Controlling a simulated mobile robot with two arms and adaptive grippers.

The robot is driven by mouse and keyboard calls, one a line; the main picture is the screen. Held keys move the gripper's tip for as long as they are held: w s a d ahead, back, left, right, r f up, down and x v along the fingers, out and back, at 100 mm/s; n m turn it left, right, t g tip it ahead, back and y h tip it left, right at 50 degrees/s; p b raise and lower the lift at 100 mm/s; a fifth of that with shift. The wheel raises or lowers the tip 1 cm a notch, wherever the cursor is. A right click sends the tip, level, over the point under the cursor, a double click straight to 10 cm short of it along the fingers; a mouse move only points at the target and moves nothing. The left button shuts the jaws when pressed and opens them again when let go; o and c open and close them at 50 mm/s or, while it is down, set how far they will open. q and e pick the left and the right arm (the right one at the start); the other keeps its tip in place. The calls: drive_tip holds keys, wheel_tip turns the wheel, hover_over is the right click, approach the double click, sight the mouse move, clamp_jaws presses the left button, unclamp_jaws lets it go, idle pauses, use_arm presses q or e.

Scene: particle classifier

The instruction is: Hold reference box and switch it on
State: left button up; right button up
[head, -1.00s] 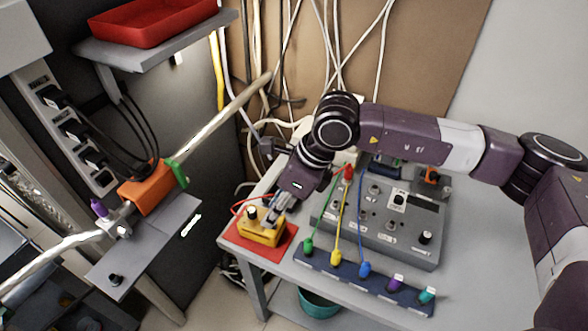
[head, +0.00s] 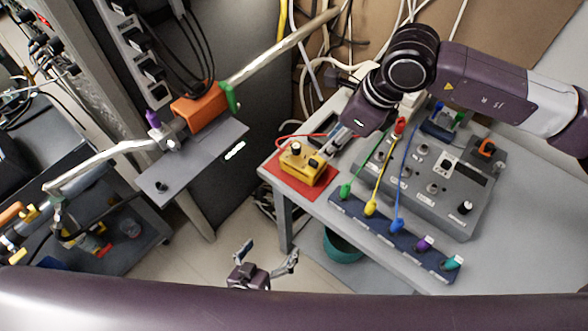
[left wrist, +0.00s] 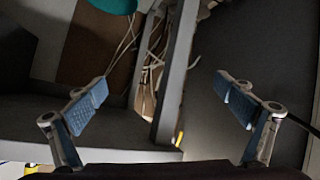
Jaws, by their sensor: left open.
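The yellow reference box (head: 302,166) with a black knob on top sits on a red mat (head: 291,186) at the left corner of the grey table. My right gripper (head: 328,149) reaches down to the box's far right end. Its fingers are at the box, but their grip is partly hidden. My left gripper (head: 268,254) is open and empty, low in the head view, in front of the table and below the box. Its two spread blue-padded fingers also show in the left wrist view (left wrist: 162,88), with nothing between them.
A grey console (head: 425,180) and a dark blue strip (head: 385,235) with coloured plugs and cables stand right of the box. A grey shelf (head: 195,165) with an orange block (head: 200,107) is at left. A teal bin (head: 342,245) is under the table.

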sight(296, 169)
use_arm(q)
drive_tip(key=w+d+r+t, duration=0.1)
drive_tip(key=w+r, duration=0.1)
drive_tip(key=r, duration=0.4)
drive_tip(key=w+d+r+t+h, duration=0.1)
drive_tip(key=w+r+t, duration=0.1)
drive_tip(key=r, duration=0.5)
drive_tip(key=w+d+r+t+h, duration=0.1)
drive_tip(key=w+d+r, duration=0.1)
drive_tip(key=w+r, duration=0.2)
wheel_tip(296, 169, up, 2)
drive_tip(key=shift+r+t, duration=0.2)
drive_tip(key=shift+t, duration=0.2)
drive_tip(key=w+m+h, duration=0.1)
drive_tip(key=w+d+m+h, duration=0.1)
drive_tip(key=w+m, duration=0.1)
drive_tip(key=w+r+m+h, duration=0.1)
drive_tip(key=w+m, duration=0.1)
drive_tip(key=shift+d+g, duration=0.25)
drive_tip(key=shift+g, duration=0.05)
drive_tip(key=shift+w+d+r+m, duration=0.15)
drive_tip(key=shift+w+m, duration=0.25)
drive_tip(key=x, duration=0.7)
drive_tip(key=shift+w+d, duration=0.15)
drive_tip(key=c, duration=1.9)
